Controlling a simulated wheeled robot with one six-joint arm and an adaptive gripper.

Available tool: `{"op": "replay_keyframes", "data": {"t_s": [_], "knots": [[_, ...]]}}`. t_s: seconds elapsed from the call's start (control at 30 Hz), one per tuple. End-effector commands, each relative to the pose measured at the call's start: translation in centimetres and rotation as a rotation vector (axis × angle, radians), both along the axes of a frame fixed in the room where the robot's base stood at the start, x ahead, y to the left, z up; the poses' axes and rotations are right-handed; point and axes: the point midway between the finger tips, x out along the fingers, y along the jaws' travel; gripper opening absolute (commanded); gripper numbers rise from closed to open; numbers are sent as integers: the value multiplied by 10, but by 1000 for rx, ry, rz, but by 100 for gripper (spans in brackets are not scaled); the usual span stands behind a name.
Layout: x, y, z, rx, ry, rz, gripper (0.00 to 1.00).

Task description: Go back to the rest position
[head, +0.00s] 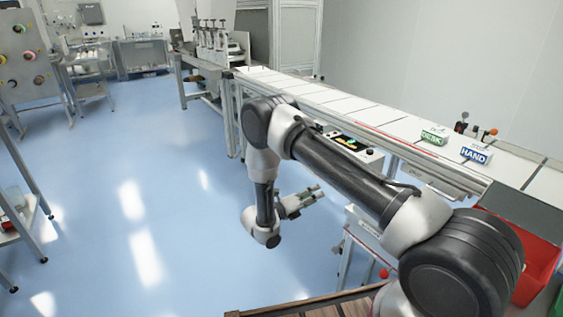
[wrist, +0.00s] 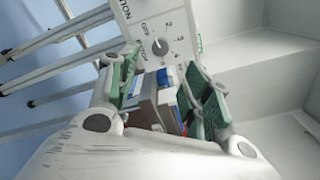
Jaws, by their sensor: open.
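My gripper (head: 316,192) hangs at the end of my bent arm, over the blue floor and in front of the conveyor's side. In the wrist view its two green-padded fingers (wrist: 163,88) are spread apart. A grey part with blue and red bits (wrist: 165,100) shows between the fingers in that view. I cannot tell how far beyond them it is, and no grip on it shows. A control panel with a knob (wrist: 159,46) lies beyond the fingertips.
A long white conveyor (head: 350,106) runs behind my arm, carrying a green-and-white box (head: 434,135) and a blue-and-white box (head: 476,154). A control box (head: 350,146) sits at its near side. A red bin (head: 543,262) stands at right. Open floor (head: 130,190) lies at left.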

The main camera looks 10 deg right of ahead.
Motion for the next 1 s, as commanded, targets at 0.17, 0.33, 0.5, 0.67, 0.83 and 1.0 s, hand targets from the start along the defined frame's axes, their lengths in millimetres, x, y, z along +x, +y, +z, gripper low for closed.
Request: {"op": "replay_keyframes", "data": {"t_s": [0.17,0.33,0.5,0.67,0.83,1.0], "knots": [[-9,-6,-11,85,-102,-43,49],[-67,-37,-27,186,-218,-250,49],[-116,-55,14,311,-457,-529,49],[-147,-62,61,411,-677,-760,49],[-185,-64,122,533,-957,-1051,49],[-224,-62,179,660,-1230,-1350,49]]}}
